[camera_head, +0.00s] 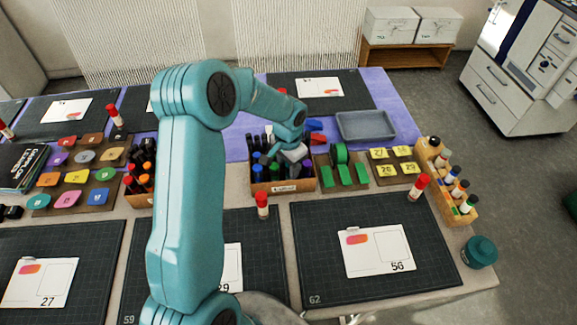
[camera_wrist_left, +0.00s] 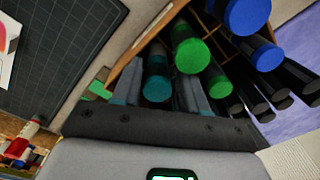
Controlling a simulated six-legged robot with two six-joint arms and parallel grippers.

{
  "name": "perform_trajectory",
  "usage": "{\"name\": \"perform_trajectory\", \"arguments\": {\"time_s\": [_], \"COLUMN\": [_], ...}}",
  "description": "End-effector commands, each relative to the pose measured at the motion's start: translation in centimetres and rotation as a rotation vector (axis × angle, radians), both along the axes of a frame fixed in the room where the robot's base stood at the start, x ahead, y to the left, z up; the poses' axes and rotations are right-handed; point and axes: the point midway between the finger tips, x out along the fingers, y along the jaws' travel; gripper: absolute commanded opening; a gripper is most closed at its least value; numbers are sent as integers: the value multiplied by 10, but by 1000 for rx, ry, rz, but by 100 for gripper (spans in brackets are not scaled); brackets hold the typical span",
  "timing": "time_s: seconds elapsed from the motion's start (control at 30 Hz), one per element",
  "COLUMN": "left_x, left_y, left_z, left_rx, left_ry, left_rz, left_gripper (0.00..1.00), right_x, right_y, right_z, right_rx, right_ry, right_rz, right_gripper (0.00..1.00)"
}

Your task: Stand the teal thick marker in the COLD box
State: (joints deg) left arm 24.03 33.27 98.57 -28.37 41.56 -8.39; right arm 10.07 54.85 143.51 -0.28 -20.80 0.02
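The COLD box (camera_head: 284,187) is an open wooden box with a white label on its front, in the middle of the head view. It holds several dark, blue, purple and green markers. In the left wrist view its wall (camera_wrist_left: 133,62) runs diagonally. The teal thick marker (camera_wrist_left: 157,86) stands inside that wall, end toward the camera, beside a green marker (camera_wrist_left: 191,56). My left gripper (camera_head: 292,152) is over the box. In the wrist view its fingers (camera_wrist_left: 160,92) are on either side of the teal marker, with small gaps showing. Its lower end is hidden. My right gripper is out of view.
A box of red, orange and black markers (camera_head: 141,184) stands left, partly behind my arm. Right of the COLD box are green blocks (camera_head: 343,174), number tiles (camera_head: 394,161) and a grey tray (camera_head: 365,125). A red-capped marker (camera_head: 262,204) stands in front.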

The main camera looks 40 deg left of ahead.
Motion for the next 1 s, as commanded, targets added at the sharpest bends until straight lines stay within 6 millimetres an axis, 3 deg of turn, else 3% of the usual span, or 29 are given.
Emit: {"name": "perform_trajectory", "arguments": {"time_s": [0.03, 0.77, 0.87, 1.0], "left_x": [-7, -7, -6, -6], "left_y": [-9, -10, -10, -10], "left_z": [-18, -18, -12, 14], "left_rx": [-21, -23, -21, -17], "left_ry": [30, 28, 27, 19], "left_rz": [-6, -4, -4, -6], "left_gripper": [58, 58, 58, 58], "right_x": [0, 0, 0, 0], "right_y": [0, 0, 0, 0], "right_z": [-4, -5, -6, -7], "right_rx": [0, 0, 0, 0], "right_ry": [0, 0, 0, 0], "right_rz": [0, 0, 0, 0], "right_gripper": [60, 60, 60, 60]}}
